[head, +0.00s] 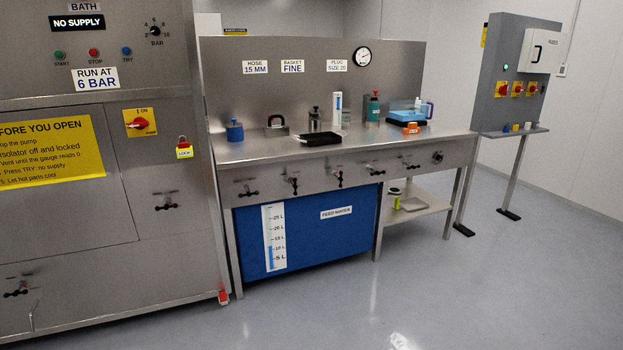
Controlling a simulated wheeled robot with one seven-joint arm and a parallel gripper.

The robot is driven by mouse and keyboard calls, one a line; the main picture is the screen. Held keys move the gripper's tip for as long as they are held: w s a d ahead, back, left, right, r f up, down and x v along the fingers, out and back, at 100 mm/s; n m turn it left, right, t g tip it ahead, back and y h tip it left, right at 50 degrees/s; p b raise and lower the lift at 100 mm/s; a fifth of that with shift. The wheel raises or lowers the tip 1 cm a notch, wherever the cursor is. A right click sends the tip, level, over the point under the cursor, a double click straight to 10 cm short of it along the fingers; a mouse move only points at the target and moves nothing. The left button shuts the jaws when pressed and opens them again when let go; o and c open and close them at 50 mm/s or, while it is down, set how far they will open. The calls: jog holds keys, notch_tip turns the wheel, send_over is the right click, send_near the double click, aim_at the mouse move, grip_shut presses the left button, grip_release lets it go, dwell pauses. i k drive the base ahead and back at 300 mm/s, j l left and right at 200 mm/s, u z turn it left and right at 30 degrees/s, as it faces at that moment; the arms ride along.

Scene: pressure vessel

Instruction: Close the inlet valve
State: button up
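Several small valves with black handles show in the head view, and I cannot read a label on any of them, so I cannot tell which is the inlet valve. On the bench's front panel a row of them runs from a valve at the left (247,189), through others (292,182) (339,177), to the right (411,163). Their handles appear to lie at differing angles. The steel cabinet on the left carries one valve at mid height (167,202) and another low down (16,291). My gripper is not in view.
The steel bench (228,152) holds a black tray (318,138), bottles and a blue pot (235,131). A blue feed water tank (335,240) stands beneath. A yellow sign (52,150) and red switch (139,123) are on the cabinet. The grey floor (430,290) in front is clear.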

aim_at(339, 178)
jog(key=i, duration=1.95)
jog(key=i+j+z, duration=0.1)
jog(key=i+z, duration=0.15)
jog(key=i, duration=0.3)
jog(key=i+j+z, duration=0.25)
jog(key=i, duration=0.25)
jog(key=l, duration=0.1)
